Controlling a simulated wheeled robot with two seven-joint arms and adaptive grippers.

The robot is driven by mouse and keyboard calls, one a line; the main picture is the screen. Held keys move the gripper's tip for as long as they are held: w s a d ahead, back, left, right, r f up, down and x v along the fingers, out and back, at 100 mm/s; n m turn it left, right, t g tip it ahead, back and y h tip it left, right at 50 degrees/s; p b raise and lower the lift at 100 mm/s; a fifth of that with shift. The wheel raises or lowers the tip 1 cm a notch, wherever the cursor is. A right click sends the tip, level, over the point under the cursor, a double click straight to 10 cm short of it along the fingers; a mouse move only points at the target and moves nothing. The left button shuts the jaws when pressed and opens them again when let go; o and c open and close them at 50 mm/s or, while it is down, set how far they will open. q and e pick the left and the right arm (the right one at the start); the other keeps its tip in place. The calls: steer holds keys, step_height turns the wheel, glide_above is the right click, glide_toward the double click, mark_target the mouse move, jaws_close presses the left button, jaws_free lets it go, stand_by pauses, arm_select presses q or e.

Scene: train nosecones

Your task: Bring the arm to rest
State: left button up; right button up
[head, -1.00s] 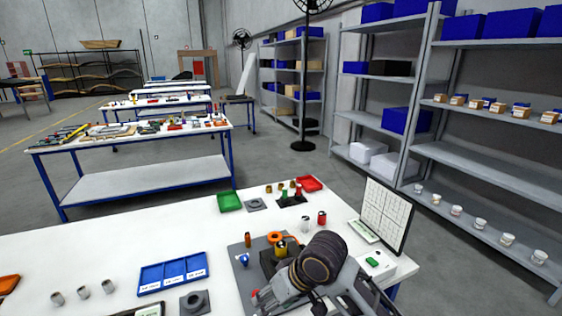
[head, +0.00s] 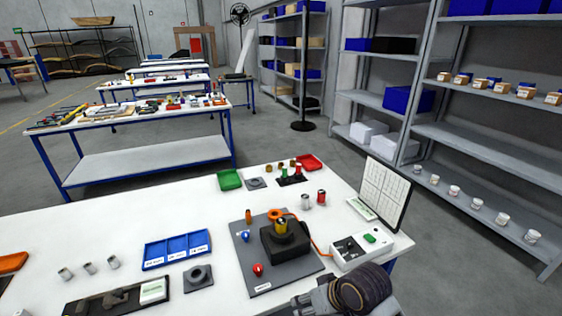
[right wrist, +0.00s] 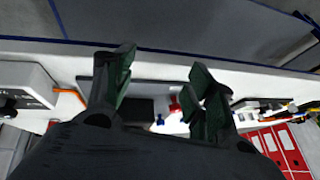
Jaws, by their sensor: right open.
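My right arm (head: 358,290) reaches in at the bottom right of the head view, over the near edge of the white table (head: 100,225). Its gripper's fingertips are not clear in that view. In the right wrist view my right gripper (right wrist: 160,85) is open, its two dark green fingers spread with nothing between them. Beyond the fingers are the table edge and part of a grey plate. My left gripper is out of view.
A grey plate (head: 264,281) carries a black block (head: 286,243), a red knob (head: 258,269) and a blue knob. A white box (head: 352,254) with a green button stands right of it. Blue trays (head: 177,250) lie left. Shelves (head: 470,148) stand at the right.

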steer(key=s+d+f+m+h, duration=0.1)
steer(key=s+d+f+h, duration=0.2)
steer(key=d, duration=0.4)
steer(key=s+d+f+m+h, duration=0.1)
steer(key=s+d+f, duration=0.3)
steer(key=s+d, duration=0.15)
steer(key=s+d+f+g, duration=0.1)
steer(key=s+f, duration=0.1)
steer(key=f, duration=1.5)
steer(key=s+d+f+g, duration=0.1)
steer(key=f, duration=1.5)
steer(key=s+d+f, duration=0.2)
steer(key=s+f, duration=0.8)
steer(key=s, duration=0.1)
steer(key=s+d+f+g, duration=0.1)
steer(key=s+d+f, duration=0.1)
steer(key=s+f, duration=0.8)
steer(key=shift+s+n, duration=0.3)
steer(key=shift+s, duration=0.55)
